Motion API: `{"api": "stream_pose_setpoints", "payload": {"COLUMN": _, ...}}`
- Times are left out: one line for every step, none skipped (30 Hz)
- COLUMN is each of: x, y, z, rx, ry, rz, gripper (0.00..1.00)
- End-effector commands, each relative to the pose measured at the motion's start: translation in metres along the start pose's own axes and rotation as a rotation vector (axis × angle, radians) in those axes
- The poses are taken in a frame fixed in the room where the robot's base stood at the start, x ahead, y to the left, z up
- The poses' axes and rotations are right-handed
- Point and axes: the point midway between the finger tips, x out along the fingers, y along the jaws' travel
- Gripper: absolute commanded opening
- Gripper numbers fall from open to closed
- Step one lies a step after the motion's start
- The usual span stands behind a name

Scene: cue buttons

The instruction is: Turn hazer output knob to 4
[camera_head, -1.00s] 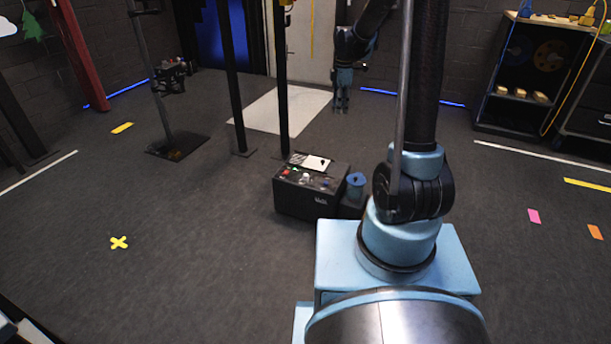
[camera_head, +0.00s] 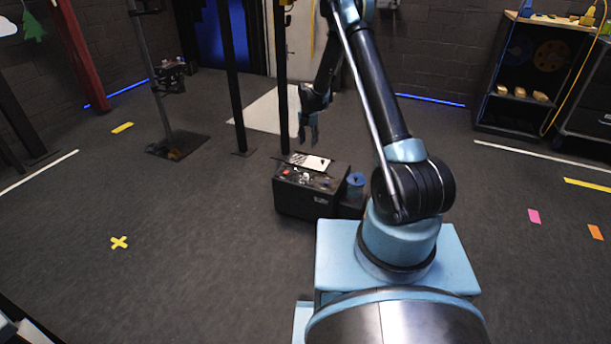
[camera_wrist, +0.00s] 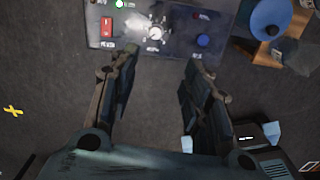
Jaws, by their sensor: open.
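The hazer (camera_head: 300,200) is a black box on the floor, just beyond my base in the head view. Its control panel (camera_wrist: 178,28) shows at the top of the wrist view. The output knob (camera_wrist: 155,32) is a small pale dial with marks around it; its number labels are too blurred to read. It also shows small in the head view (camera_head: 306,176). A red switch (camera_wrist: 107,27) is to its left and a blue button (camera_wrist: 203,40) to its right. My gripper (camera_wrist: 160,68) is open and empty, its fingertips apart from the knob. In the head view my gripper (camera_head: 308,140) hangs above the hazer's far side.
A blue container (camera_head: 356,182) stands against the hazer's right side. Dark vertical posts (camera_head: 282,80) rise behind it. A stand with a base plate (camera_head: 178,145) is at left. The floor left of the hazer is clear.

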Motion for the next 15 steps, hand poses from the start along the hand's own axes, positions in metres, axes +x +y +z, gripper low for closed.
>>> {"api": "stream_pose_setpoints", "payload": {"x": 0.011, "y": 0.004, "z": 0.000, "rx": -0.026, "ry": 0.001, "rz": -0.001, "gripper": 0.44}}
{"api": "stream_pose_setpoints", "payload": {"x": 0.015, "y": 0.006, "z": 0.000, "rx": -0.040, "ry": 0.002, "rz": -0.002, "gripper": 0.44}}
{"api": "stream_pose_setpoints", "payload": {"x": 0.020, "y": 0.008, "z": 0.000, "rx": -0.055, "ry": 0.003, "rz": -0.003, "gripper": 0.44}}
{"api": "stream_pose_setpoints", "payload": {"x": 0.023, "y": 0.009, "z": 0.000, "rx": -0.065, "ry": 0.003, "rz": -0.003, "gripper": 0.44}}
{"api": "stream_pose_setpoints", "payload": {"x": 0.025, "y": 0.010, "z": 0.000, "rx": -0.072, "ry": 0.004, "rz": -0.003, "gripper": 0.44}}
{"api": "stream_pose_setpoints", "payload": {"x": 0.028, "y": 0.010, "z": -0.001, "rx": -0.079, "ry": 0.004, "rz": -0.004, "gripper": 0.44}}
{"api": "stream_pose_setpoints", "payload": {"x": 0.030, "y": 0.011, "z": -0.001, "rx": -0.083, "ry": 0.004, "rz": -0.004, "gripper": 0.44}}
{"api": "stream_pose_setpoints", "payload": {"x": 0.032, "y": 0.011, "z": -0.001, "rx": -0.086, "ry": 0.004, "rz": -0.004, "gripper": 0.44}}
{"api": "stream_pose_setpoints", "payload": {"x": 0.034, "y": 0.011, "z": -0.001, "rx": -0.088, "ry": 0.004, "rz": -0.004, "gripper": 0.44}}
{"api": "stream_pose_setpoints", "payload": {"x": 0.036, "y": 0.011, "z": -0.001, "rx": -0.089, "ry": 0.004, "rz": -0.004, "gripper": 0.44}}
{"api": "stream_pose_setpoints", "payload": {"x": 0.039, "y": 0.011, "z": -0.001, "rx": -0.089, "ry": 0.004, "rz": -0.004, "gripper": 0.44}}
{"api": "stream_pose_setpoints", "payload": {"x": 0.043, "y": 0.011, "z": -0.001, "rx": -0.088, "ry": 0.004, "rz": -0.004, "gripper": 0.44}}
{"api": "stream_pose_setpoints", "payload": {"x": 0.046, "y": 0.011, "z": -0.001, "rx": -0.088, "ry": 0.004, "rz": -0.004, "gripper": 0.44}}
{"api": "stream_pose_setpoints", "payload": {"x": 0.051, "y": 0.011, "z": -0.001, "rx": -0.088, "ry": 0.004, "rz": -0.004, "gripper": 0.44}}
{"api": "stream_pose_setpoints", "payload": {"x": 0.057, "y": 0.011, "z": -0.001, "rx": -0.088, "ry": 0.004, "rz": -0.004, "gripper": 0.44}}
